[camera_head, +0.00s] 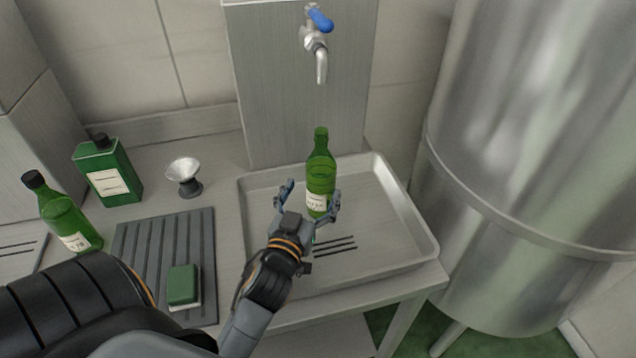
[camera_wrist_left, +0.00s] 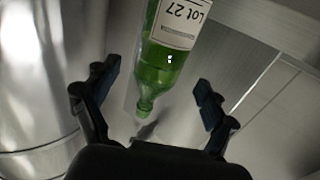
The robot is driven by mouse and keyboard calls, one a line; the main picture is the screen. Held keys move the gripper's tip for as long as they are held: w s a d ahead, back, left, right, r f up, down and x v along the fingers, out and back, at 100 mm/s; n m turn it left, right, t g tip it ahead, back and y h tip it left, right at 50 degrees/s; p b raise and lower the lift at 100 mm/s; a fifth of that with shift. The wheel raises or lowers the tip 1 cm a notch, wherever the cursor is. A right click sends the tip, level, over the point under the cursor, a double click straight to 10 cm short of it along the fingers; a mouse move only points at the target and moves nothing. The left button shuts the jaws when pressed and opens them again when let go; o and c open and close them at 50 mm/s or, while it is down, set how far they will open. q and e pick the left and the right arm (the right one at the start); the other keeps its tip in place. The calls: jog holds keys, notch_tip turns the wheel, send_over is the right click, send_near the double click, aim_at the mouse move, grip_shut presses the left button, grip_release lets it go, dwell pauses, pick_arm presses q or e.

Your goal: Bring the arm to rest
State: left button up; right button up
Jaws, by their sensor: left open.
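My left gripper (camera_head: 307,200) is open over the metal tray (camera_head: 406,226). Its fingers also show spread in the left wrist view (camera_wrist_left: 150,92). A green glass bottle (camera_head: 320,170) with a white label stands upright in the tray below the tap, just beyond the gripper. In the head view one finger overlaps the picture of the bottle's lower right side. The bottle also shows upside down in the wrist view (camera_wrist_left: 160,70), with "Lot 27" on its label, between the fingers in the picture; I cannot tell if they touch it. My right gripper is not in view.
A tap (camera_head: 314,45) with a blue lever hangs above the tray. On the left are a capped green bottle (camera_head: 65,215), a green can (camera_head: 107,170), a funnel (camera_head: 184,172) and a sponge (camera_head: 183,285) on a ribbed mat (camera_head: 196,232). A large steel tank (camera_head: 540,130) stands right.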

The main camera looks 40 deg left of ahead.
pick_arm(q)
jog(key=shift+v, duration=0.85)
jog(key=shift+r, duration=0.1)
